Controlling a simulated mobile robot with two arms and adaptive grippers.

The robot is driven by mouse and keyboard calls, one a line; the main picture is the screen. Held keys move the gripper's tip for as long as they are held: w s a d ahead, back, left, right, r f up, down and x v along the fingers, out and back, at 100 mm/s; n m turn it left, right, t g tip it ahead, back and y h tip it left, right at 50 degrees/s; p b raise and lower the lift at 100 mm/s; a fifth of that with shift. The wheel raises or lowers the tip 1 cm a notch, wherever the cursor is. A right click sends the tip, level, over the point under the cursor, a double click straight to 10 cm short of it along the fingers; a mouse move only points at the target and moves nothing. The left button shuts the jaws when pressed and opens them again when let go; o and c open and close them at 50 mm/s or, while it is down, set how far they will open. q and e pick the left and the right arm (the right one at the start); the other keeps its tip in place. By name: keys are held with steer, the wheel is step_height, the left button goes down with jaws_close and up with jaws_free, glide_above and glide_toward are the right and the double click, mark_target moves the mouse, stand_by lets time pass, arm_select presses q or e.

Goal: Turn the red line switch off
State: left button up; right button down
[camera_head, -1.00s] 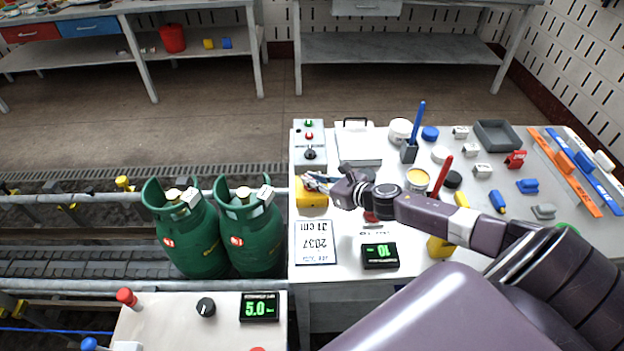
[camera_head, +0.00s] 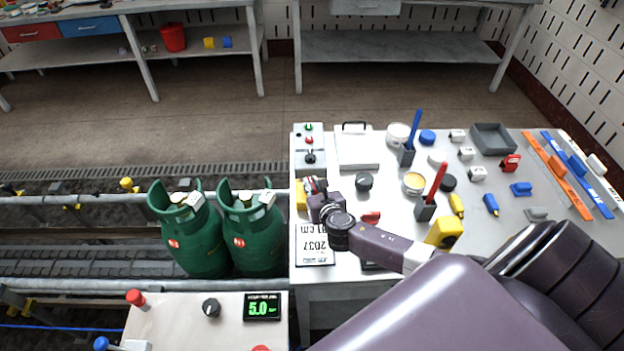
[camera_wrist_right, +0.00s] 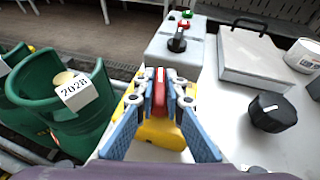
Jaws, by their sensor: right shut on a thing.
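A yellow box (camera_wrist_right: 158,136) with a red lever-like handle (camera_wrist_right: 160,88) stands at the left edge of the right table. My right gripper (camera_wrist_right: 160,100) is shut on the red handle, with its blue-padded fingers on either side. In the head view my right gripper (camera_head: 313,186) hides most of the yellow box (camera_head: 301,196). I cannot read any on/off mark on it. A red-topped lever (camera_head: 137,298) stands on the near console. My left gripper is not in view.
A grey control box (camera_head: 308,148) with a black knob and green and red buttons stands just behind. A black knob (camera_head: 364,182) is to the right. Two green gas cylinders (camera_head: 253,240) stand on the conveyor to the left. Tools crowd the table's right part.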

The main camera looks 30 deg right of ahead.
steer(key=m+g+h, duration=0.1)
steer(key=m+h, duration=0.2)
steer(key=shift+a, duration=0.15)
steer(key=m+g+h, duration=0.2)
steer(key=shift+w+f+m+h, duration=0.1)
steer(key=shift+m+h, duration=0.2)
steer(key=shift+m, duration=0.1)
steer(key=m+g+h+b, duration=0.1)
steer(key=m+g+b, duration=0.1)
steer(key=shift+m+g+h, duration=0.3)
steer(key=shift+g+h, duration=0.1)
steer(key=m+g+h+b, duration=0.1)
steer(key=m+g+b, duration=0.1)
steer(key=shift+g, duration=0.3)
steer(key=shift+m+g+h+b, duration=0.3)
steer(key=shift+m+g+b, duration=0.4)
steer(key=shift+m, duration=0.1)
steer(key=c, duration=2)
jaws_free()
